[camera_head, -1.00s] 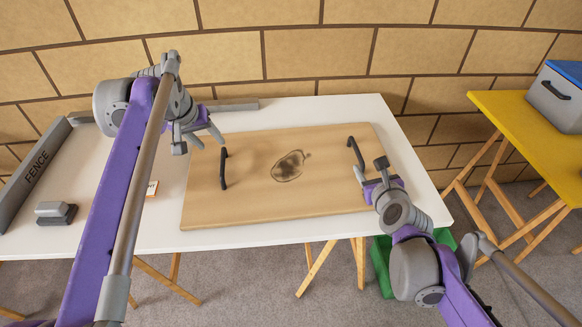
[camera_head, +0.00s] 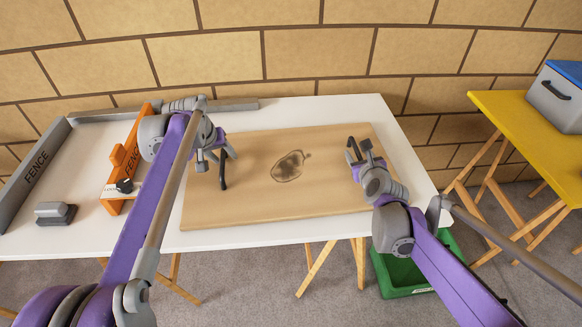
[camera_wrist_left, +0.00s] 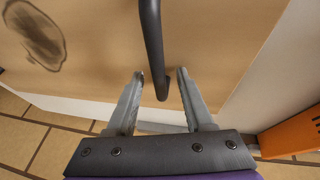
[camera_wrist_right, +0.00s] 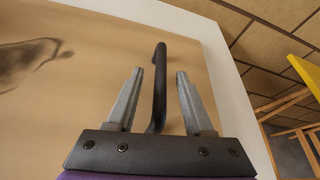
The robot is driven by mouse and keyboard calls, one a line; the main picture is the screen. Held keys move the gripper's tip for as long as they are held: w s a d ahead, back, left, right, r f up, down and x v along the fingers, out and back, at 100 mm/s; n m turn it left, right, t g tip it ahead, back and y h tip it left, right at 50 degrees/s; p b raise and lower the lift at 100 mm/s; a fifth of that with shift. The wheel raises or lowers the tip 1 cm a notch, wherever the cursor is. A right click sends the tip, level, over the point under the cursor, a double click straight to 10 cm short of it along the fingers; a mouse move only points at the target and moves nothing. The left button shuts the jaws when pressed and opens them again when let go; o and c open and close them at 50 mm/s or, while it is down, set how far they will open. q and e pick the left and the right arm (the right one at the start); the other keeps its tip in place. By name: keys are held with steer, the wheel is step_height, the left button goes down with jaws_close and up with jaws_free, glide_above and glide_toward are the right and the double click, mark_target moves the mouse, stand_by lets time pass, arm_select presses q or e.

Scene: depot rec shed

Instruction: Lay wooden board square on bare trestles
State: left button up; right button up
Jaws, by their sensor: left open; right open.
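The wooden board (camera_head: 265,200) lies flat on the white table (camera_head: 330,108), with a dark oval mark and a black handle at each end. My left gripper (camera_head: 226,160) is open at the left handle (camera_head: 223,175); in the left wrist view that handle (camera_wrist_left: 153,40) runs between the open fingers (camera_wrist_left: 161,76). My right gripper (camera_head: 357,155) is open at the right handle (camera_head: 350,146); in the right wrist view the handle (camera_wrist_right: 160,75) stands between the fingers (camera_wrist_right: 158,75). Neither gripper is closed on a handle. Trestle legs (camera_head: 317,266) show under the white table.
Grey fences (camera_head: 36,172) edge the table's left and back. An orange tool (camera_head: 125,165) and a grey block (camera_head: 55,212) stand at left. At right is a yellow table (camera_head: 530,130) with a grey, blue-lidded box (camera_head: 556,98). A green crate (camera_head: 400,280) is on the floor.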

arm_select(q)
jaws_close()
arm_select(e)
jaws_close()
arm_select(q)
steer(key=shift+r, duration=0.1)
stand_by(0.9)
